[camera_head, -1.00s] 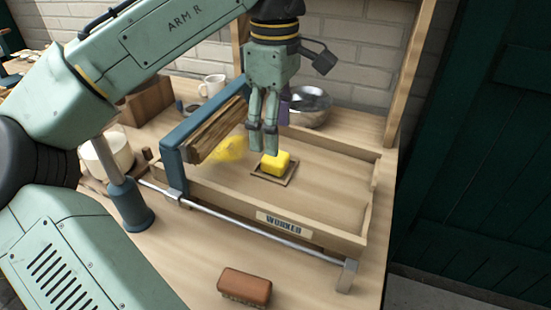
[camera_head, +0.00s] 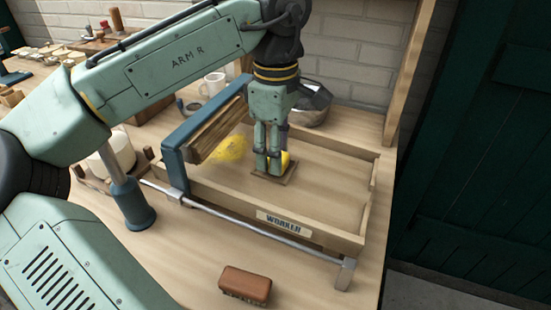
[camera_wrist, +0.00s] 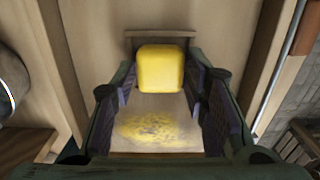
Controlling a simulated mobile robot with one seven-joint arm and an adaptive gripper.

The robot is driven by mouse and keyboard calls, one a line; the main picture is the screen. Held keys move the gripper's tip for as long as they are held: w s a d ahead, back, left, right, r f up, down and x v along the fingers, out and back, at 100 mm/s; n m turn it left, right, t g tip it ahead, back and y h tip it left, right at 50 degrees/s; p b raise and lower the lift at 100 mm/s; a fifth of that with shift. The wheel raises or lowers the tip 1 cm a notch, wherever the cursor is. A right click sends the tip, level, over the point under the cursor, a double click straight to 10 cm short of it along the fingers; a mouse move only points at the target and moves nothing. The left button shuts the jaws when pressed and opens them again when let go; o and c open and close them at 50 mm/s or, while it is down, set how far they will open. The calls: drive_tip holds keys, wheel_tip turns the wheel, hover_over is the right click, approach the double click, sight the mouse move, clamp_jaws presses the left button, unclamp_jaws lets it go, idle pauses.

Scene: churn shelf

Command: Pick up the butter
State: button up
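The butter is a yellow block with rounded edges. In the wrist view the butter (camera_wrist: 161,68) sits between the two finger pads of my gripper (camera_wrist: 163,95), with a gap visible on at least the right side. In the head view my gripper (camera_head: 268,168) points straight down into the tray, and its fingers hide most of the butter (camera_head: 286,159). The butter rests on a small square wooden board (camera_head: 289,178) in the tray. The fingers are apart, and I see no clear contact with the butter.
A ridged wooden roller on a blue arm (camera_head: 175,165) stands close to the left. A metal bowl (camera_head: 312,108) is behind. A brown brush (camera_head: 245,284) lies in front. The tray's right side is clear.

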drive_tip(key=c, duration=0.7)
drive_tip(key=shift+o, duration=0.2)
drive_tip(key=shift+r, duration=0.15)
drive_tip(key=shift+r, duration=0.6)
drive_tip(key=shift+s+a+r+b, duration=0.1)
drive_tip(key=shift+s+r+b, duration=0.1)
drive_tip(key=shift+r+b, duration=0.6)
drive_tip(key=s+a+r+b, duration=0.1)
drive_tip(key=s+a, duration=0.2)
drive_tip(key=s, duration=0.4)
drive_tip(key=s+a+r+b, duration=0.1)
drive_tip(key=s+a, duration=0.2)
drive_tip(key=s, duration=0.4)
drive_tip(key=shift+s, duration=0.2)
